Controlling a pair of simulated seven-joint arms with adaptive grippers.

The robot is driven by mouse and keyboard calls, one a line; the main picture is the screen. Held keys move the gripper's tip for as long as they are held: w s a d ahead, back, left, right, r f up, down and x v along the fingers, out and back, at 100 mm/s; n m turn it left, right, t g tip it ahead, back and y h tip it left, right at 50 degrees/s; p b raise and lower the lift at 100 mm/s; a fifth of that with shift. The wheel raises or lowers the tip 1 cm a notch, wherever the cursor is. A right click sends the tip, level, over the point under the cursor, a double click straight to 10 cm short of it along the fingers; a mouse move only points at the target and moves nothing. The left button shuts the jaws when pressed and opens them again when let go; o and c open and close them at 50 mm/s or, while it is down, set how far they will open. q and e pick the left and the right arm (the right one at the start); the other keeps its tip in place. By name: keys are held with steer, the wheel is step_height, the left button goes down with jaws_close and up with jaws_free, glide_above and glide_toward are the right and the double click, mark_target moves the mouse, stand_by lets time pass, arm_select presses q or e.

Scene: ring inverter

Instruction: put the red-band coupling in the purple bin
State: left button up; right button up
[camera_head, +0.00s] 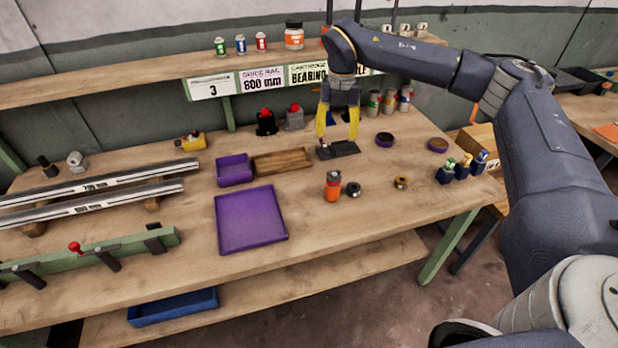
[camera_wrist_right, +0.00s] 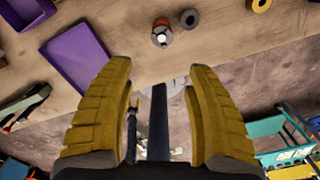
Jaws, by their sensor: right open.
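The small walled purple bin (camera_head: 234,175) stands on the bench left of centre, beside a wooden tray. A larger shallow purple tray (camera_head: 251,222) lies in front of it and also shows in the right wrist view (camera_wrist_right: 76,56). I cannot single out the red-band coupling with certainty; several small cylinders (camera_head: 389,101) with coloured markings stand at the back right. My right gripper (camera_head: 338,137) is open, its yellow fingers apart and empty, over or beside a flat black block (camera_head: 343,149); contact is unclear. In the wrist view the open fingers (camera_wrist_right: 160,75) frame the bench edge. My left gripper is out of view.
An orange bottle (camera_head: 332,187), a dark ring (camera_head: 353,189) and a brass ring (camera_head: 401,182) stand at mid-bench. Metal rails (camera_head: 95,187) fill the left. A shelf (camera_head: 140,80) overhangs the back.

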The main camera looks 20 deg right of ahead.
mark_target(332, 173)
steer(key=f, duration=1.7)
steer(key=shift+w+a+f, duration=0.15)
steer(key=shift+w+f, duration=0.05)
steer(key=shift+w, duration=0.05)
steer(key=shift+o, duration=0.3)
jaws_close()
